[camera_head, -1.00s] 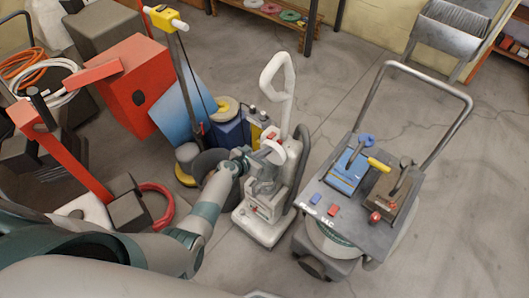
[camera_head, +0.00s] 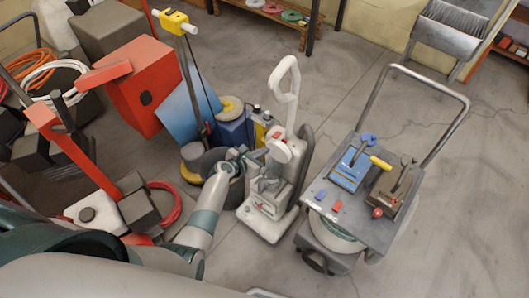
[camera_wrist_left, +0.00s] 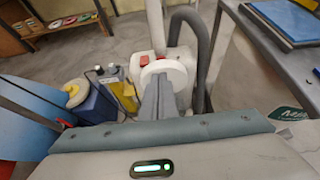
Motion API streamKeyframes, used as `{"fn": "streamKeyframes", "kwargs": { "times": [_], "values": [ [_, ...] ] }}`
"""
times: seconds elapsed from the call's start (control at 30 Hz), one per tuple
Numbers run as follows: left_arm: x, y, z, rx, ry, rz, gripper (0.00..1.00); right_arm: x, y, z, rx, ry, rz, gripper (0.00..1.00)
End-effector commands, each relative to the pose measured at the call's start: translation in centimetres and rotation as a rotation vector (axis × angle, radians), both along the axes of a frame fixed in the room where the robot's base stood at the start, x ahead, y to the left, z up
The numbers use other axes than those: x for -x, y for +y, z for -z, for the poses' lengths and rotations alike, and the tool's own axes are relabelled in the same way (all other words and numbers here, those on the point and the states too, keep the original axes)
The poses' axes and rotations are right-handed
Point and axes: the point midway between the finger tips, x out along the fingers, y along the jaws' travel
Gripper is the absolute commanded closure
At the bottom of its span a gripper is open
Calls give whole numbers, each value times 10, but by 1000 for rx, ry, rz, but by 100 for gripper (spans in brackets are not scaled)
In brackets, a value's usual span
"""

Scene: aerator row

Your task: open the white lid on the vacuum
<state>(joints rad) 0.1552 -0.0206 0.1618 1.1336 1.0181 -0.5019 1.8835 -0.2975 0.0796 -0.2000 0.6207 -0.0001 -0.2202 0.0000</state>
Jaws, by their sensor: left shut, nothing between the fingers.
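The vacuum (camera_head: 272,222) is a white upright machine with a tall loop handle, standing on the floor in the middle of the head view. Its round white lid (camera_head: 279,152) is on the upper front of the body, beside a small red part. The lid also shows in the left wrist view (camera_wrist_left: 172,68), partly hidden behind my grey fingers. My left gripper (camera_head: 266,168) is shut and empty, right in front of the vacuum and just below the lid; its fingers show in the wrist view (camera_wrist_left: 158,88). I cannot tell whether they touch the lid. My right gripper is not in view.
A grey cart (camera_head: 330,197) with tools on top stands close to the right of the vacuum. A blue and yellow machine (camera_head: 236,130) stands just behind left. Red machines (camera_head: 135,90) crowd the left. Bare floor lies beyond the vacuum and at the far right.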

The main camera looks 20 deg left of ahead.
Motion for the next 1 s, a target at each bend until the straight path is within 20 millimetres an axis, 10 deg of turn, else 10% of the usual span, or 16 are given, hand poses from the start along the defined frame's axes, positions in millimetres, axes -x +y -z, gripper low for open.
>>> {"fn": "streamKeyframes", "kwargs": {
  "times": [0.3,1.0],
  "values": [
    [10,3,-36,1,0,0,100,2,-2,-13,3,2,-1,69],
    [11,4,-39,-2,2,0,100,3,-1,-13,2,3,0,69]
  ]
}}
